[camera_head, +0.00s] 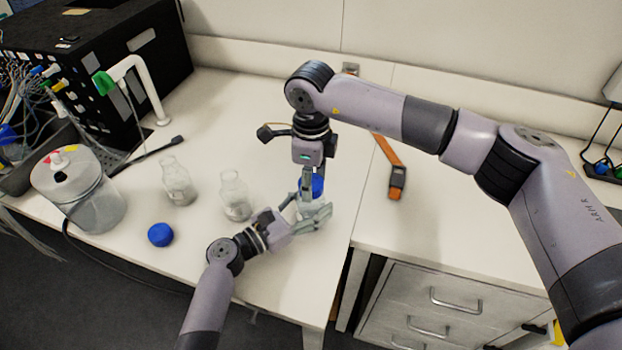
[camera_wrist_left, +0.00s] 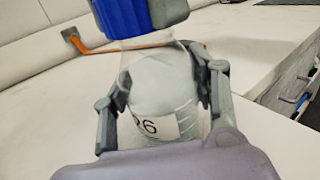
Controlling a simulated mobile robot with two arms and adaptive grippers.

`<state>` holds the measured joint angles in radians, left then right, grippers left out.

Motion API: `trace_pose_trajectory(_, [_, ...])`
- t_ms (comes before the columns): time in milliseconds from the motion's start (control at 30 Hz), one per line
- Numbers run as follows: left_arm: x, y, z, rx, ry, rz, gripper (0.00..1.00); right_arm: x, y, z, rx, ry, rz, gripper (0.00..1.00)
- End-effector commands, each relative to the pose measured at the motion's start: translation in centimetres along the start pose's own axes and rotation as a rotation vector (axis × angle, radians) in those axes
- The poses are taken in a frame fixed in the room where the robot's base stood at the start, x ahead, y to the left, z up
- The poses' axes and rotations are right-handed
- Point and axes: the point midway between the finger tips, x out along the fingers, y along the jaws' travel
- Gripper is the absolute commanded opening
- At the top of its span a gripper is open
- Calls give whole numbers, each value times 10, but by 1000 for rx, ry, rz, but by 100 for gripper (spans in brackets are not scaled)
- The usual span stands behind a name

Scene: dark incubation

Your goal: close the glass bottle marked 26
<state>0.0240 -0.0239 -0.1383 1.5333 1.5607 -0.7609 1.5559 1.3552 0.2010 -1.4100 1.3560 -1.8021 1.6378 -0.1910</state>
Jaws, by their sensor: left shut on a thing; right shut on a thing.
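The glass bottle marked 26 (camera_wrist_left: 165,90) stands between the fingers of my left gripper (camera_wrist_left: 158,95), which is shut on its body. In the head view the same bottle (camera_head: 309,210) is near the table's right part, mostly covered by my left gripper (camera_head: 317,214). My right gripper (camera_head: 311,184) comes down from above and is shut on a blue cap (camera_head: 317,186). In the left wrist view the blue cap (camera_wrist_left: 120,15) is right over the bottle's neck. I cannot tell whether cap and neck touch.
Two open glass bottles (camera_head: 177,184) (camera_head: 236,198) and a loose blue cap (camera_head: 160,235) are on the table to the left. A large clear vessel (camera_head: 85,200) and a black box (camera_head: 110,60) stand further left. An orange strap (camera_head: 387,155) lies to the right.

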Motion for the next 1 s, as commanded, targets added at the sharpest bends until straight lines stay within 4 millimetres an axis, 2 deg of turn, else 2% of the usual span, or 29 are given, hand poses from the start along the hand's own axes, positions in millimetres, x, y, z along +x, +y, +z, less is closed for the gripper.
trace_pose_trajectory(300, [0,-1,0,2,0,-2,0,0,0,0,622,-2,0,10])
trace_pose_trajectory(500, [0,-1,0,2,0,-2,0,0,0,0,975,-3,0,10])
trace_pose_trajectory(667, [0,-1,0,2,0,-2,0,0,0,0,1012,-3,-1,10])
trace_pose_trajectory(700, [0,-1,0,2,0,-2,0,0,0,0,1012,-3,-1,44])
trace_pose_trajectory(1000, [0,-1,0,1,0,-2,0,0,0,0,1009,-2,0,64])
